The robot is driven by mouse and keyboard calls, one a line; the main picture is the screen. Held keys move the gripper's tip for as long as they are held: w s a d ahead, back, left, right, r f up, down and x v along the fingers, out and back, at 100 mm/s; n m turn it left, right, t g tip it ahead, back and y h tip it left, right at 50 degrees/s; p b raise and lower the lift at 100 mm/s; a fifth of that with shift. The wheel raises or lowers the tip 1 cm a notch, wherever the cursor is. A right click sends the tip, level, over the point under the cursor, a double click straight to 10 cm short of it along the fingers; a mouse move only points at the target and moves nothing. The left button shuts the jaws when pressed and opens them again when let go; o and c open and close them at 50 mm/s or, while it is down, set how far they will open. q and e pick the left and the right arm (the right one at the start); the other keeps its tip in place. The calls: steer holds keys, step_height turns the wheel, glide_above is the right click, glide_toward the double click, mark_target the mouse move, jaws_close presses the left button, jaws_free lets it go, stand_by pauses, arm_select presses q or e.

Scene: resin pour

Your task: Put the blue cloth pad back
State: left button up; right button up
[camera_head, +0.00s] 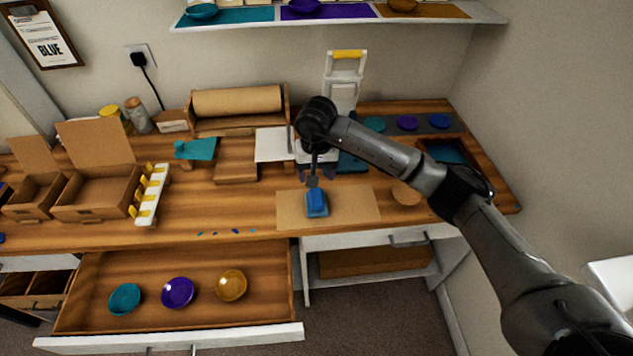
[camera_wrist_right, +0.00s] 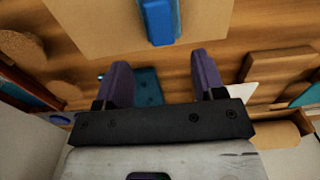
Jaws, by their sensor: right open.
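The blue cloth pad (camera_head: 316,203) lies on a flat brown sheet (camera_head: 352,205) near the front of the workbench. It also shows at the top of the right wrist view (camera_wrist_right: 158,22), with a lighter blue edge along one side. My right gripper (camera_head: 313,181) is just behind the pad in the head view. In the wrist view its two purple-grey fingers (camera_wrist_right: 160,72) are spread apart with nothing between them, and the pad is beyond the fingertips. A dark teal flat piece (camera_wrist_right: 148,88) lies below, seen between the fingers. My left gripper is not in view.
An open drawer (camera_head: 180,337) with three bowls juts out at the front left. A white rack with yellow clips (camera_head: 152,195) and cardboard boxes (camera_head: 97,190) stand left. A round wooden piece (camera_head: 405,194) lies right of the sheet. A shelf (camera_head: 340,18) hangs above.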

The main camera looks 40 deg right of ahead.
steer(key=shift+r, duration=0.85)
steer(key=s+a+f+m+t+y, duration=0.1)
steer(key=a+f+y, duration=0.1)
steer(key=a+y, duration=0.5)
steer(key=s+a+f+m+y, duration=0.2)
steer(key=a, duration=1)
steer(key=s+a+r+m+t+y, duration=0.4)
steer(key=a+r+m+t+y, duration=0.4)
steer(key=m, duration=0.6)
steer(key=s+d+f+m+t+h, duration=0.2)
steer(key=d+f+m+t+h, duration=0.3)
steer(key=m, duration=0.6)
steer(key=s+d+f+m+t+h, duration=0.1)
steer(key=d+f+m+h, duration=0.15)
steer(key=m+h, duration=0.6)
steer(key=s+d+f+m+t+h, duration=0.25)
steer(key=d+m, duration=0.25)
steer(key=m, duration=0.9)
steer(key=s+f+m+g, duration=0.6)
steer(key=s+f+g, duration=0.1)
steer(key=s, duration=0.4)
steer(key=s+d+f+m+g, duration=0.1)
steer(key=s+f+m+g, duration=0.5)
steer(key=s, duration=0.5)
steer(key=shift+s+f+m+g+h, duration=0.15)
steer(key=shift+f+m+g+h, duration=0.2)
steer(key=shift+f+g+h, duration=0.15)
